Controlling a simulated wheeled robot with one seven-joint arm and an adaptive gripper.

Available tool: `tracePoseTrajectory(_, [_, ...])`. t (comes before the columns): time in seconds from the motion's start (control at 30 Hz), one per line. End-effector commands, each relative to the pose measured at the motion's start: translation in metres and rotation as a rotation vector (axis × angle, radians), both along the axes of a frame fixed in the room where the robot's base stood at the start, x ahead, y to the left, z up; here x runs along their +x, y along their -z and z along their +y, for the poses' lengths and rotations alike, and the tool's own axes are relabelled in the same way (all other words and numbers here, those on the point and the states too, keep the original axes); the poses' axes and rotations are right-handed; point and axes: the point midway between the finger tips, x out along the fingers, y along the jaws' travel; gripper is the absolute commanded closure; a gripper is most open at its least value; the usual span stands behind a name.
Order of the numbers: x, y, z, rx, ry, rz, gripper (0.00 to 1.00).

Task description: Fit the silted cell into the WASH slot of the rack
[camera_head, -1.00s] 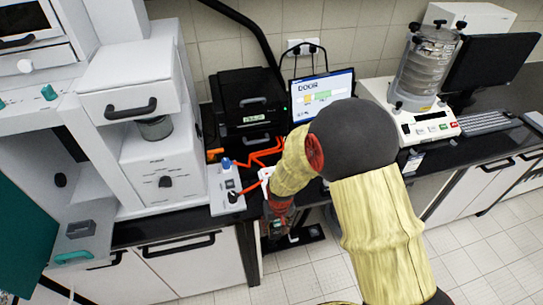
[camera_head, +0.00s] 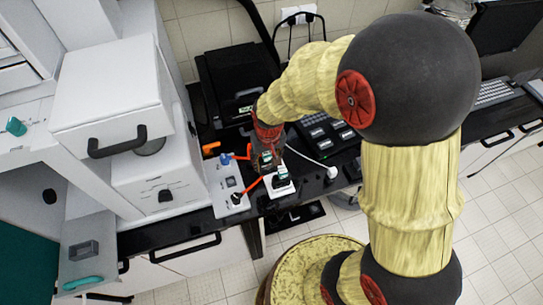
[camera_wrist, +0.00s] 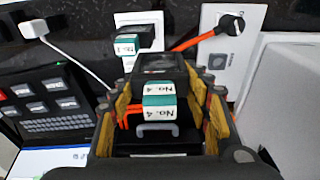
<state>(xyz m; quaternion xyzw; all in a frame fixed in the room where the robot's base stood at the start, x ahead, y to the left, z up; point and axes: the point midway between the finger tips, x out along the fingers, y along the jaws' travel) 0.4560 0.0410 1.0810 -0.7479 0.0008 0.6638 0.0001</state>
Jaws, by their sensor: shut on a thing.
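My gripper (camera_head: 268,160) (camera_wrist: 165,75) is shut on a dark cell with a teal and white No. 4 label (camera_wrist: 158,100) and a grey handle. The fingers stand on both sides of the cell in the wrist view. Just beyond it is a white plate (camera_wrist: 150,22) with a dark block that also has a teal No. 4 label (camera_wrist: 127,45); the plate shows below my gripper in the head view (camera_head: 284,191). I cannot make out a WASH marking, nor whether the held cell touches anything below it.
A light panel (camera_head: 225,172) with an orange cable stands left of the plate. A dark keyboard panel (camera_head: 325,137) and white cable lie to its right. A white cabinet machine (camera_head: 150,185) stands at left. The black bench's front edge is close.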

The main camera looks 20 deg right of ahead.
Motion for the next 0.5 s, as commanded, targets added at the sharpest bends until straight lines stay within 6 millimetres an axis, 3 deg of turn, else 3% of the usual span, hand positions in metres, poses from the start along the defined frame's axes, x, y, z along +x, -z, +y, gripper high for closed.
tracePoseTrajectory(0.1, [0.023,0.013,-0.015,0.000,0.004,0.003,0.85])
tracePoseTrajectory(0.3, [0.047,0.046,-0.030,0.000,0.002,0.001,0.85])
tracePoseTrajectory(0.5, [0.060,0.063,-0.037,0.000,0.000,-0.001,0.85])
